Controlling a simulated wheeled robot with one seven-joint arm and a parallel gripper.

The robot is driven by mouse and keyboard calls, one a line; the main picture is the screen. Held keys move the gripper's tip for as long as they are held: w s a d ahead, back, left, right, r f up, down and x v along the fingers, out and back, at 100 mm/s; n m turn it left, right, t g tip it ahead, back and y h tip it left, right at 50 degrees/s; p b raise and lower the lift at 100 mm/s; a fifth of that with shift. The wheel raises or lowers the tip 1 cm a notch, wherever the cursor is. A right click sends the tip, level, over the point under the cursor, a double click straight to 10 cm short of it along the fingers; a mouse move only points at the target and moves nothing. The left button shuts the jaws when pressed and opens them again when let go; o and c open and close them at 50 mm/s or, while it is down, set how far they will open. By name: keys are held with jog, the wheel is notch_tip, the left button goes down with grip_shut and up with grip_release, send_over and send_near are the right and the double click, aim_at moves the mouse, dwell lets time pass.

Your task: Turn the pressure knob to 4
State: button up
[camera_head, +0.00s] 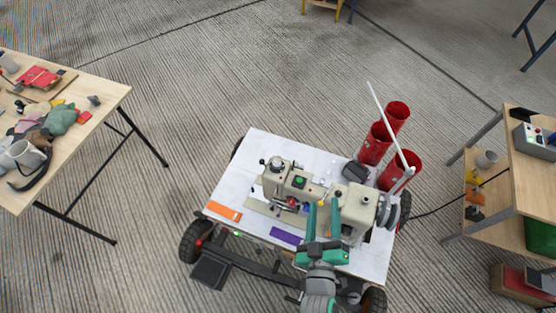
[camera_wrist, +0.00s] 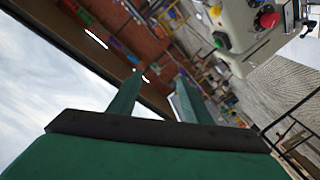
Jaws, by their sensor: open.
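A beige sewing machine (camera_head: 330,193) stands on a white-topped cart (camera_head: 235,168). A small knob-like part (camera_head: 277,163) tops its left end; I cannot tell for sure that it is the pressure knob, and no numbers are legible. The machine also has a green button (camera_head: 299,182). My gripper (camera_head: 323,204) has green fingers, open and empty, in front of the machine's right half from this view. In the wrist view my gripper (camera_wrist: 158,76) is spread with nothing between its fingers. Part of the machine (camera_wrist: 243,42) shows at upper right there, with a red button (camera_wrist: 267,17).
Red cylinders (camera_head: 374,144) stand at the cart's back right. An orange strip (camera_head: 224,211) and a purple strip (camera_head: 286,236) lie along its front. A thin white rod (camera_head: 388,124) slants up beside the machine's handwheel. A cluttered table (camera_head: 98,92) is at left, a bench (camera_head: 535,185) at right.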

jog(key=w+d+r+m+g+h, duration=0.25)
jog(key=w+d+r+h, duration=0.35)
jog(key=w+d+r, duration=0.45)
jog(key=w+d+r+m+g+h, duration=0.25)
jog(key=w+d+r+h, duration=0.4)
jog(key=d, duration=0.65)
jog(key=m+g+y, duration=0.3)
jog(key=g+y, duration=0.9)
jog(key=y, duration=0.3)
send_over(277, 163)
notch_tip(277, 163, down, 18)
notch_tip(277, 163, down, 10)
jog(key=shift+w+r, duration=0.1)
jog(key=shift+r, duration=0.1)
